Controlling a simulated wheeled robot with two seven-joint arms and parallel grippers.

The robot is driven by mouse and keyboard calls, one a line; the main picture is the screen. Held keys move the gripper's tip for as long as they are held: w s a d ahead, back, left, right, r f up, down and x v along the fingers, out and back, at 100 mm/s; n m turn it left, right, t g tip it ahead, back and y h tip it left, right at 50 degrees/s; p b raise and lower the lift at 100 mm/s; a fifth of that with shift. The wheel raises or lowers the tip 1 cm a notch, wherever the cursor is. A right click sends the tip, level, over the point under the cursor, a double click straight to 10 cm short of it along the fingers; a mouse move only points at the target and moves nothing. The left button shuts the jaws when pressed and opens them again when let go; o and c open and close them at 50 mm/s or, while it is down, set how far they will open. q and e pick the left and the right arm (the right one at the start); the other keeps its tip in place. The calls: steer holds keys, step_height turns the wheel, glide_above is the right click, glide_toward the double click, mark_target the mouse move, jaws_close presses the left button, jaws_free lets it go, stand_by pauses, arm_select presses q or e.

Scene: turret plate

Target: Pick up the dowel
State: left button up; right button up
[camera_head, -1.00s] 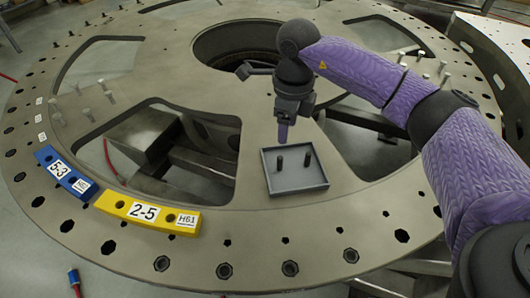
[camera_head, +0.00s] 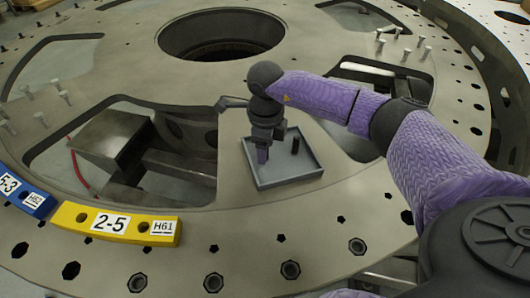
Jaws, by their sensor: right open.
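A grey square tray (camera_head: 300,172) lies on the turret plate (camera_head: 225,225). One dark dowel (camera_head: 295,146) stands upright in the tray's right part. My right gripper (camera_head: 262,157) points down over the tray's left part, to the left of that dowel. The right gripper is open. My left gripper is not in view.
A yellow block (camera_head: 115,222) marked 2-5 and a blue block (camera_head: 27,195) lie along the plate's left rim. The plate has large openings and a central round hole (camera_head: 220,35). Several bolts (camera_head: 403,45) stand at the upper right.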

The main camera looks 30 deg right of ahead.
steer(key=shift+r, duration=0.1)
jaws_close()
steer(key=shift+r, duration=0.1)
